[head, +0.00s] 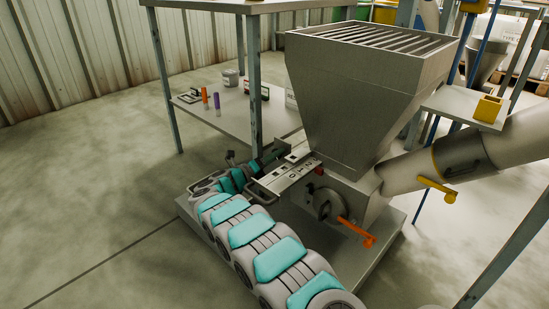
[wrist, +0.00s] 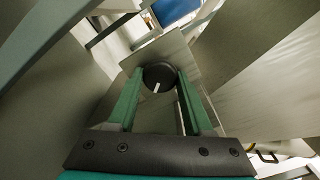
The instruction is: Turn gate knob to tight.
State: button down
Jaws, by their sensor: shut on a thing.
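The gate knob (wrist: 158,76) is a round black knob with a white pointer line, on a grey metal plate in the wrist view. The white line points down and slightly left in that view. My gripper (wrist: 160,82) has its two green fingers on either side of the knob and is shut on it. In the head view the slide gate (head: 292,172), a pale plate with dark marks, sticks out left from under the hopper (head: 365,85). My arm's end is beside it, and I cannot make out the knob there.
An orange crank handle (head: 356,231) is on the hopper's base, with a small red knob (head: 319,168) above. A work table (head: 235,110) with small items stands behind my arm. A yellow-handled tube (head: 437,188) runs to the right. The floor at left is clear.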

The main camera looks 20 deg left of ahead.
jog(key=m, duration=0.5)
jog(key=shift+a+f+m, duration=0.1)
jog(key=shift+m, duration=0.3)
dwell(0.4)
jog(key=shift+c, duration=1.5)
grip_release()
jog(key=p+v, duration=0.1)
jog(key=v, duration=0.6)
jog(key=shift+s, duration=0.4)
jog(key=shift+a, duration=0.15)
